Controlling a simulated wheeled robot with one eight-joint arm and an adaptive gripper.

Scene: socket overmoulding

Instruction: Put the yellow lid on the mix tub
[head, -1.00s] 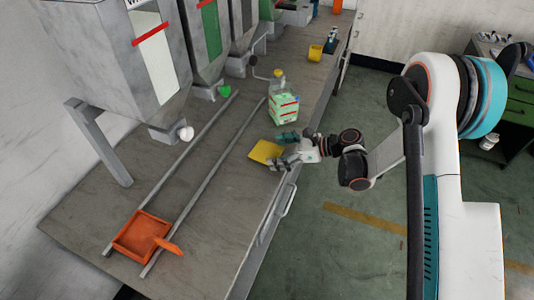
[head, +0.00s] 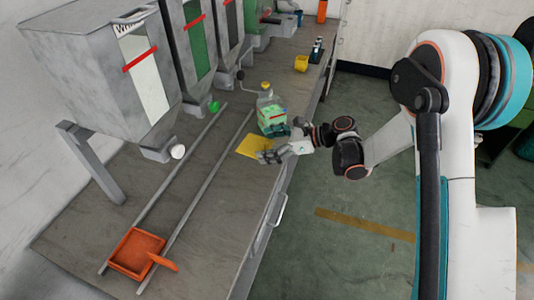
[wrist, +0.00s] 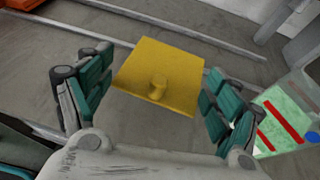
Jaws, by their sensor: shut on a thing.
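The yellow lid (head: 254,146) is a flat square plate with a round knob on top, seen close in the wrist view (wrist: 180,72).
A clear jug with a green and red label (head: 271,118) stands just beyond my gripper. Two metal rails (head: 205,181) run along the bench (head: 75,225). Grey hoppers (head: 115,75) line the back. A yellow cup (head: 301,63) stands farther off.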

